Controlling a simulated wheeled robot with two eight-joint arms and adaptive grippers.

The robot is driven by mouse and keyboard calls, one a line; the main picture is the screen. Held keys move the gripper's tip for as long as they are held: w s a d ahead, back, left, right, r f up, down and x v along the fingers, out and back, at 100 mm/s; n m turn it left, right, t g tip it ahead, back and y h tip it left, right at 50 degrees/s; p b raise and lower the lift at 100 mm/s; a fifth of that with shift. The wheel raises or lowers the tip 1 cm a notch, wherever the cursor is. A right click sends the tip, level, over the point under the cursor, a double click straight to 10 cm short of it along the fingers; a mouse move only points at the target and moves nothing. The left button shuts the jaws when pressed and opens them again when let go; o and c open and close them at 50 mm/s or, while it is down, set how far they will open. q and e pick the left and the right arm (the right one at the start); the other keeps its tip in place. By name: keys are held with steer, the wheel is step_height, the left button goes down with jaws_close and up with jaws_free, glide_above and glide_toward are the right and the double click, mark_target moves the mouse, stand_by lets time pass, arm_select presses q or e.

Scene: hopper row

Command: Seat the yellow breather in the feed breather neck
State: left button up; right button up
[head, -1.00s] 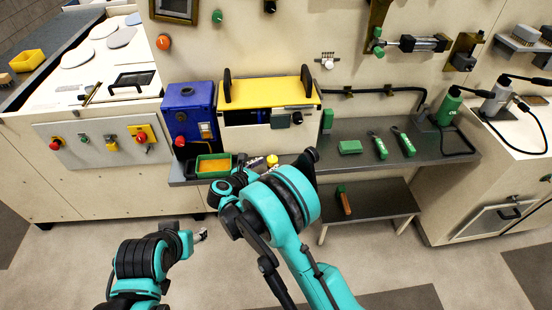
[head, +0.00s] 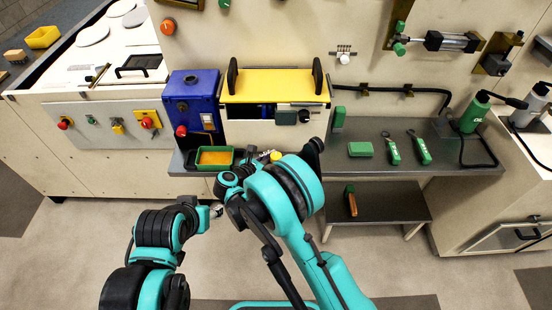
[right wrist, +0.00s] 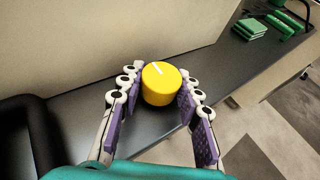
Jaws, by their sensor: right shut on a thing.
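The yellow breather (right wrist: 158,84), a round cap with a white line on top, sits between the purple pads of my right gripper (right wrist: 160,78) in the right wrist view. The gripper is shut on it, above the dark grey bench. In the head view the breather (head: 275,156) shows as a small yellow spot by my right gripper (head: 262,156), partly hidden by my arm. A blue box (head: 205,118) has a round dark opening (head: 190,79) on top; I cannot tell if this is the feed breather neck. My left gripper (head: 216,211) is low in front of the bench, its jaws unclear.
A green tray with orange contents (head: 232,158) is on the bench left of my right gripper. A yellow-topped unit (head: 275,86) with black handles stands behind. A green block (head: 360,149) and green-handled tools (head: 393,152) lie to the right. The bench between is clear.

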mark_target(278, 158)
steer(key=shift+r+p, duration=0.3)
steer(key=shift+r, duration=0.25)
steer(key=r, duration=0.1)
steer(key=r+p, duration=0.1)
steer(key=s+r+p, duration=0.1)
steer(key=r, duration=0.1)
steer(key=shift+d, duration=0.35)
steer(key=s+d+r+p, duration=0.2)
steer(key=s+d+r, duration=0.3)
steer(key=s, duration=0.3)
steer(key=shift+d+r+p, duration=0.4)
steer(key=shift+d, duration=0.35)
steer(key=shift+s, duration=0.1)
steer(key=o, duration=0.3)
steer(key=c, duration=0.5)
